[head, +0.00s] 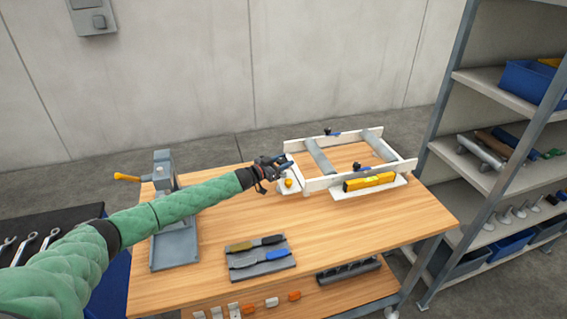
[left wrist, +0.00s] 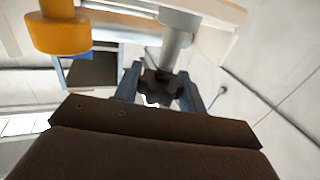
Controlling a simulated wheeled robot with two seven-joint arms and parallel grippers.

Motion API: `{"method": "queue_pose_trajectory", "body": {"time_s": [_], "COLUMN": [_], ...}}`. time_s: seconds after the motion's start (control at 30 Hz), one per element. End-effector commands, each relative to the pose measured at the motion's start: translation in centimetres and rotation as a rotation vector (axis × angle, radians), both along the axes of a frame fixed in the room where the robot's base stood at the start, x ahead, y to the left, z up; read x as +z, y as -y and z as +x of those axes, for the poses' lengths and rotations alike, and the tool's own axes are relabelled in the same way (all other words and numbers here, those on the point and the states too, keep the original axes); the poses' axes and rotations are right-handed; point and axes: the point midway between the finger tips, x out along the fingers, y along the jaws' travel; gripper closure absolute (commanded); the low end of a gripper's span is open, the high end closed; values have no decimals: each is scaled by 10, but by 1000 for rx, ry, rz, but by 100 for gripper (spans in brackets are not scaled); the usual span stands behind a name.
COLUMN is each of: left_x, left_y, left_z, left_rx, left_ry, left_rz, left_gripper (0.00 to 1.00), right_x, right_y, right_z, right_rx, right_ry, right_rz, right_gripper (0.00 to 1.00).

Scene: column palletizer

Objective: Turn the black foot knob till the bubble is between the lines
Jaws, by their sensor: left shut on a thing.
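My left gripper (head: 278,167) reaches in from the left to the left end of a white frame (head: 318,184) with grey rollers on the wooden bench. In the left wrist view its two blue-grey fingers (left wrist: 160,92) are shut on a black lobed foot knob (left wrist: 161,86) under a grey stem (left wrist: 178,45). The knob is hidden in the head view. A yellow spirit level (head: 369,181) lies along the front side of the frame. Its vial shows, but the bubble and lines are too small to read. My right gripper is not in view.
An orange knob (head: 288,183) sits close to my left gripper. A grey press with a yellow handle (head: 163,180) stands at the bench's left. A shelf rack (head: 480,140) stands at the right. The bench middle is clear.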

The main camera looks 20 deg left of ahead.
Motion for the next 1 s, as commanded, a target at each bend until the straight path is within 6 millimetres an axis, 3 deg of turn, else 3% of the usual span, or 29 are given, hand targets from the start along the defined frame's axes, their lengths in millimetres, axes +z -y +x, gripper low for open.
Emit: {"method": "queue_pose_trajectory", "body": {"time_s": [0.43,1.0], "left_x": [-3,-2], "left_y": [1,0], "left_z": [-1,0], "left_rx": [219,446], "left_ry": [-3,-3], "left_rz": [-6,-5], "left_gripper": [82,82], "right_x": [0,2], "right_y": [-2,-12], "right_z": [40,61], "right_rx": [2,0], "right_ry": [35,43], "right_rz": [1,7], "right_gripper": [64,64]}}
